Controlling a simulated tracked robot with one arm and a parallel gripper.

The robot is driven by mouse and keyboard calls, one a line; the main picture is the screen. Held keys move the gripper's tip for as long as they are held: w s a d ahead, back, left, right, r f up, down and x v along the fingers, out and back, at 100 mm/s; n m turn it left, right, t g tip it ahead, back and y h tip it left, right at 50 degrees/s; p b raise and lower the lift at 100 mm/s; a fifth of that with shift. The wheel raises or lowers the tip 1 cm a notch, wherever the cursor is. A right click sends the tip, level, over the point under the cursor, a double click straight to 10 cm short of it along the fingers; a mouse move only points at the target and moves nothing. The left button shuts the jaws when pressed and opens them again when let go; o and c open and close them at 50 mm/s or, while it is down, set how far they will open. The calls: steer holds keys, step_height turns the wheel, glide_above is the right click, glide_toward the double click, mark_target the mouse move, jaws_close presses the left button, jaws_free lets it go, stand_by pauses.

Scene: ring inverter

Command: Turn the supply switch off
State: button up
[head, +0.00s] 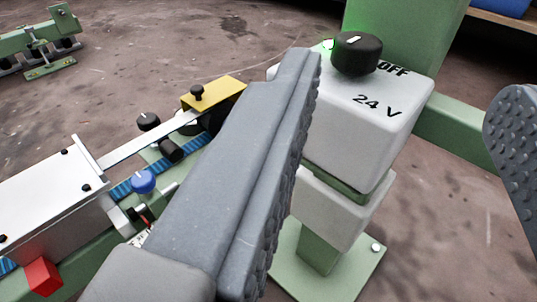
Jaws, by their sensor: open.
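The supply switch is a black rotary knob (356,55) on top of a white box (350,130) marked "24 V". A white mark shows on the knob, and the word "OFF" is printed to its right. A green light glows just left of the knob. My gripper (410,85) is open, with one grey finger large in the middle and the other at the right edge. The knob and box lie between the fingers in the picture, and nothing is held. The left finger hides part of the box's left side.
The box stands on a green post with a base plate (340,270). At left is a machine with a silver cover (50,205), a blue knob (143,182), a yellow bracket (212,93) and a red block (42,277). Bare brown floor shows behind and at right.

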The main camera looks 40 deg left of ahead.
mark_target(354, 64)
steer(key=w+a+f+b, duration=0.1)
steer(key=w+a, duration=0.1)
steer(key=w, duration=0.1)
steer(key=w+a+f+b, duration=0.1)
steer(key=w+a+b, duration=0.1)
steer(key=w, duration=0.2)
steer(key=w+a+f+b, duration=0.1)
steer(key=w+a+b, duration=0.1)
steer(key=w, duration=0.1)
steer(key=shift+w, duration=0.2)
stand_by(0.3)
